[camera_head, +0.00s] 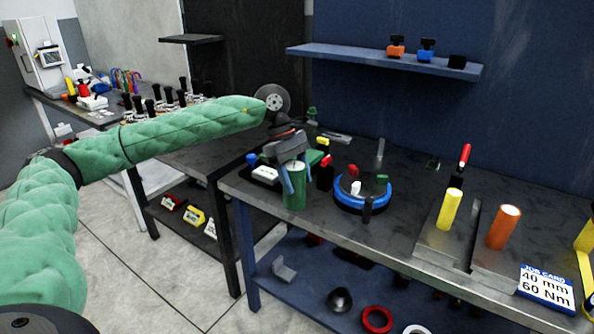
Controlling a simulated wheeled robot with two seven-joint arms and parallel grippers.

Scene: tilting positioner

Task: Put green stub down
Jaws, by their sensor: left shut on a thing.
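A green stub (294,186), a short upright cylinder, is at the left end of the dark workbench (326,229). My left gripper (293,178) comes down from above with its blue-grey fingers on either side of the stub, shut on it. The stub's lower end is close to the bench top near the front edge; I cannot tell whether it touches. My right gripper does not show.
Right of the stub stands a round blue-rimmed fixture (363,194) with small coloured blocks. A yellow cylinder (449,209) and an orange cylinder (503,227) stand further right, near a job card (546,288). Bare bench lies between the fixture and the yellow cylinder.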

